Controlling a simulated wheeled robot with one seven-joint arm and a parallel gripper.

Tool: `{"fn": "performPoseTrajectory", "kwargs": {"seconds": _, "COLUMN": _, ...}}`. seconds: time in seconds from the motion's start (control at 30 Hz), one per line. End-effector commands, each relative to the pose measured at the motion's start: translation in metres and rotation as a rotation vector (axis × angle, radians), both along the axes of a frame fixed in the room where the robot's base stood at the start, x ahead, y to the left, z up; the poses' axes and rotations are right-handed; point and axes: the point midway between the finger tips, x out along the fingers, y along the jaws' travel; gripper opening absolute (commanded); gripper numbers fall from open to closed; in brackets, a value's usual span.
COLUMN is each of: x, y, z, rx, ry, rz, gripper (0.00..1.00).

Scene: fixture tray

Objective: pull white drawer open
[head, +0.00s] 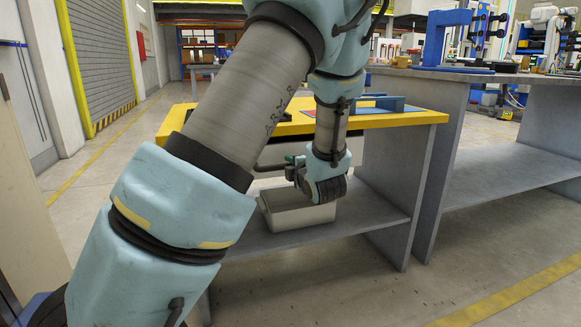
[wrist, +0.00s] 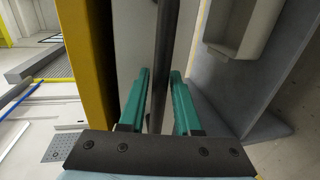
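The white drawer front (wrist: 132,40) is a pale panel behind the bar handle in the wrist view. In the head view my arm covers most of it, under the yellow tabletop. The dark bar handle (wrist: 163,50) runs between the two teal fingers of my gripper (wrist: 159,85). The fingers are apart, one on each side of the bar, with a narrow gap to it on both sides. In the head view my gripper (head: 295,160) is below the tabletop's front edge, and part of the handle (head: 264,166) shows to its left.
The yellow-edged table (head: 400,119) has a lower shelf (head: 375,212) holding a grey bin (head: 300,215) just under my gripper. A blue fixture (head: 385,102) lies on the tabletop. Another grey workbench (head: 500,190) stands to the right. The floor at front right is clear.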

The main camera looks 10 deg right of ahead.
Motion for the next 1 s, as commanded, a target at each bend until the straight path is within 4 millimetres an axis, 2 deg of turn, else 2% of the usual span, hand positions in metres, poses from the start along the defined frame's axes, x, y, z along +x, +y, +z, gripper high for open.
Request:
{"fn": "performPoseTrajectory", "kwargs": {"seconds": 0.03, "x": -0.0001, "y": 0.0000, "z": -0.0001, "rx": 0.000, "ry": 0.000, "rz": 0.000, "gripper": 0.25}}
{"fn": "performPoseTrajectory", "kwargs": {"seconds": 0.27, "x": -0.0002, "y": -0.0001, "z": -0.0001, "rx": 0.000, "ry": 0.000, "rz": 0.000, "gripper": 0.00}}
{"fn": "performPoseTrajectory", "kwargs": {"seconds": 1.0, "x": -0.0003, "y": -0.0002, "z": -0.0003, "rx": 0.000, "ry": 0.001, "rz": 0.000, "gripper": 0.00}}
